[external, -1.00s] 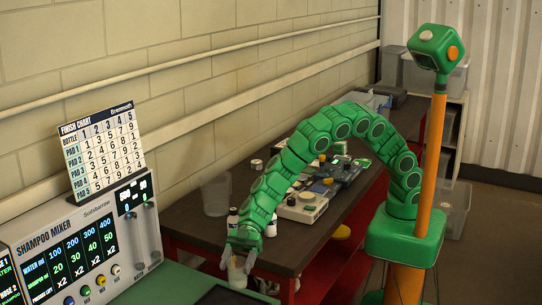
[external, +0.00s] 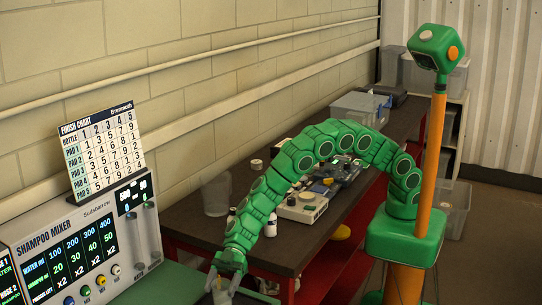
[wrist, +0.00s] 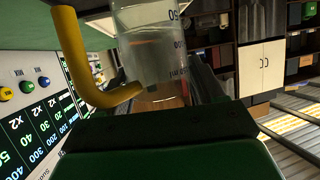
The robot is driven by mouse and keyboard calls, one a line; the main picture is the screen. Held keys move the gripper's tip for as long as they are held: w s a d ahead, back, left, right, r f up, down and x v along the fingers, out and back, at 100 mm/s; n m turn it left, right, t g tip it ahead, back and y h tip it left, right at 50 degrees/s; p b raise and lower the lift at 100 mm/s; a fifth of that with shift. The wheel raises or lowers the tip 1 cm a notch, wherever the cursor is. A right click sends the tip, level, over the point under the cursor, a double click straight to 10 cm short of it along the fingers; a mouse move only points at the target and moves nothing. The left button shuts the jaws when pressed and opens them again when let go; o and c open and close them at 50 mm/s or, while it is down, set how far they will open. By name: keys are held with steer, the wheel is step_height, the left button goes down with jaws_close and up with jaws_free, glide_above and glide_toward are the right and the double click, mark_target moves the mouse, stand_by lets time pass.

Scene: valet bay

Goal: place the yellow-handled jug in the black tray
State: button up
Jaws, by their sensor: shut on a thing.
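The jug is a clear measuring vessel (wrist: 150,45) with printed marks and a bent yellow handle (wrist: 82,60), close up in the wrist view. My gripper (external: 224,287) is shut on it at the bottom of the external view, where only a small pale part of the jug (external: 221,297) shows between the fingers. The jug looks partly filled with clear liquid. A dark edge, seemingly the black tray (external: 252,298), shows at the bottom of the external view beside my gripper. Most of it is cut off by the frame, and the gap between jug and tray cannot be judged.
The shampoo mixer (external: 85,255) stands left of my gripper, with the finish chart (external: 101,160) above it. A clear empty container (external: 215,194) and small bottles (external: 270,224) stand on the dark bench (external: 190,230) behind. A boxy device (external: 301,208) sits farther right.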

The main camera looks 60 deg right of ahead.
mark_target(225, 284)
steer(key=shift+a+f, duration=0.15)
steer(key=shift+f, duration=0.1)
steer(key=shift+w+f, duration=0.1)
steer(key=shift+f, duration=1.35)
steer(key=shift+f, duration=0.1)
steer(key=o, duration=1.1)
steer(key=v, duration=0.3)
steer(key=shift+r, duration=0.35)
step_height(225, 284, up, 7)
steer(key=shift+f, duration=0.2)
